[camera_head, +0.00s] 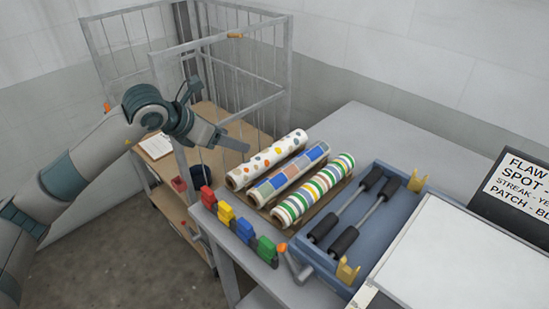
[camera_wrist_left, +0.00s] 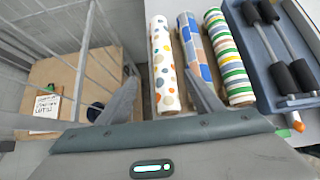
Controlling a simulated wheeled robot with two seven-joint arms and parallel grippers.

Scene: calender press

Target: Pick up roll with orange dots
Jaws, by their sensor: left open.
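The roll with orange dots (camera_head: 267,160) is white with orange, yellow and grey dots. It lies leftmost of three rolls on the grey table, and it also shows in the left wrist view (camera_wrist_left: 163,60). My left gripper (camera_head: 232,140) is open and empty, just left of and apparently above this roll. In the left wrist view the open fingers of my left gripper (camera_wrist_left: 158,88) point toward the rolls, with the dotted roll between their directions. My right gripper is not in view.
A blue-and-orange checked roll (camera_head: 290,174) and a green striped roll (camera_head: 313,190) lie right beside it. A blue tray (camera_head: 385,225) with black-ended rods stands further right. Colored clips (camera_head: 226,213) line the front edge. A wire cage cart (camera_head: 285,60) stands behind left.

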